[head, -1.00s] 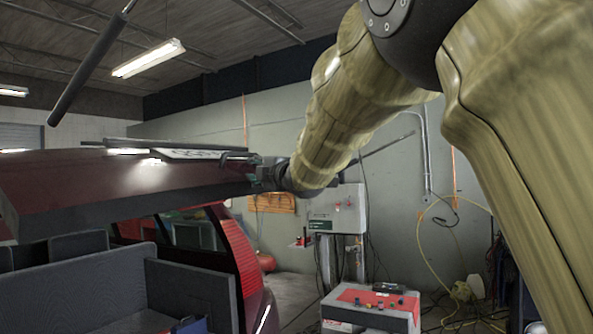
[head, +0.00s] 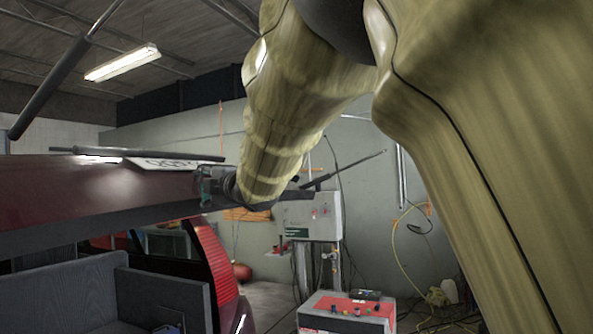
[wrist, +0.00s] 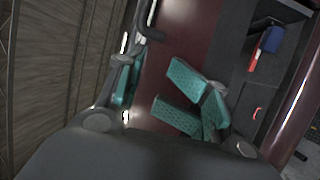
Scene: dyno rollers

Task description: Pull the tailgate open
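The dark red tailgate (head: 95,190) is raised at the left of the head view, roughly level above the open cargo area, with a white number plate (head: 170,163) on it. My gripper (head: 213,187) is at the tailgate's right end in the head view; its fingertips are partly hidden there. In the wrist view, my gripper (wrist: 150,92) has its teal finger pads spread apart, and the red tailgate surface (wrist: 190,40) shows between and beyond them. I see nothing clamped between the pads. Whether a finger touches the tailgate cannot be told.
Below the tailgate are the grey-lined cargo area (head: 75,295) and the red tail light (head: 215,265). A grey wall cabinet (head: 312,217) and a red-topped equipment box (head: 345,308) stand behind. Open floor (head: 270,300) lies between car and box.

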